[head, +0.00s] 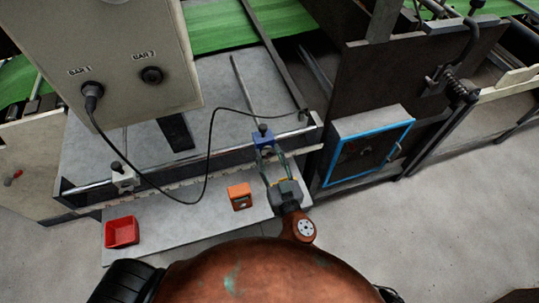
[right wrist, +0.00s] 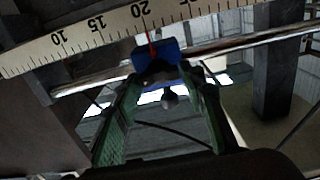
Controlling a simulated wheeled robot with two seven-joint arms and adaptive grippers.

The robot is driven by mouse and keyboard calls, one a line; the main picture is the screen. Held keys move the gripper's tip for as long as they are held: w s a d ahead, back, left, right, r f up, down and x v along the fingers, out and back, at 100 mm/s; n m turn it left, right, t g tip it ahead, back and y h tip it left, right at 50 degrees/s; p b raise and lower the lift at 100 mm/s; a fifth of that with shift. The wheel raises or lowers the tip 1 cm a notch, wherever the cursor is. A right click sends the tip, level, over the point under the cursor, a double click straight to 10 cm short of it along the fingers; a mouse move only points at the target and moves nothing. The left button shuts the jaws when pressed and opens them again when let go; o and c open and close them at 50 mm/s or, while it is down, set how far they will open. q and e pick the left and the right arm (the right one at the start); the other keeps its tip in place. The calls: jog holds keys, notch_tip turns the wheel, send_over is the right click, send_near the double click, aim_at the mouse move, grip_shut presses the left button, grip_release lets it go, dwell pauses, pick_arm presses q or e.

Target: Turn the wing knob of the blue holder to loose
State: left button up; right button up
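The blue holder (head: 264,141) sits on the rail at the front of the machine table, with a dark knob on top. In the right wrist view the blue holder (right wrist: 157,60) is ahead, below the ruler scale. A dark wing-like part (right wrist: 160,74) shows on its near side, and a round dark ball (right wrist: 169,98) hangs below. My right gripper (head: 270,166) reaches up to the holder from the front. Its green fingers (right wrist: 166,80) stand apart, with the tips on either side of the dark part; I cannot tell whether they touch it. My left gripper is not in view.
A red tray (head: 122,232) and an orange device (head: 240,196) lie on the front shelf. A white holder (head: 123,179) sits further left on the rail. A black cable (head: 207,155) loops from the control box (head: 120,45). A blue-framed box (head: 368,150) stands to the right.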

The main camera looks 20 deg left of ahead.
jog(key=c, duration=0.7)
jog(key=shift+o, duration=0.2)
jog(key=n+p, duration=0.2)
jog(key=n, duration=0.2)
jog(key=shift+r, duration=0.1)
jog(key=n+p, duration=0.2)
jog(key=n, duration=0.1)
jog(key=shift+a+n, duration=0.1)
jog(key=shift+n, duration=0.2)
jog(key=n+p, duration=0.1)
jog(key=n, duration=0.1)
jog(key=n+p, duration=0.1)
jog(key=n, duration=0.2)
jog(key=shift+s+f, duration=0.1)
jog(key=shift+f, duration=0.1)
jog(key=n+p, duration=0.1)
jog(key=n, duration=0.4)
jog(key=shift+a+f+p, duration=0.1)
jog(key=shift+f+p, duration=0.05)
jog(key=shift+p, duration=0.2)
jog(key=shift+n, duration=0.3)
